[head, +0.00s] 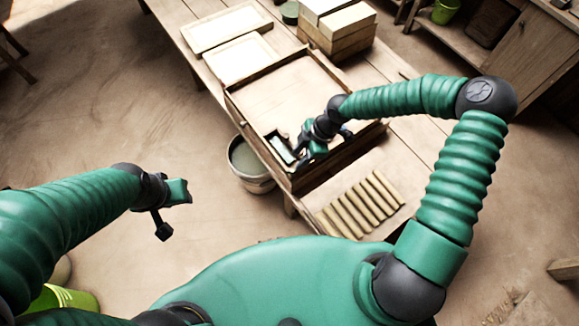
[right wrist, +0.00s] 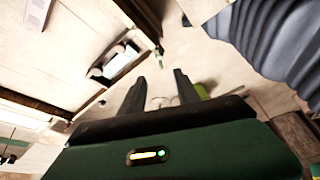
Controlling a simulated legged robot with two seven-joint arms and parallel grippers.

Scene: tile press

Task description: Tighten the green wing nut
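A small green piece, which looks like the green wing nut (right wrist: 160,49), shows in the right wrist view at the end of a dark wooden edge. It lies just beyond my right gripper (right wrist: 159,76), whose two dark fingers are apart with nothing visible between them. I cannot tell whether they touch it. In the head view my right gripper (head: 303,153) is at the near corner of the wooden press frame (head: 262,133), and the nut cannot be made out there. My left gripper (head: 178,212) hangs over the floor at the left, fingers apart and empty.
A small tray (right wrist: 97,72) with a pale piece lies beside the right gripper. A bucket (head: 250,180) stands below the table edge. Wooden slats (head: 362,206) lie on the near table end. Stacked boxes (head: 338,26) and pale panels (head: 241,59) fill the far end.

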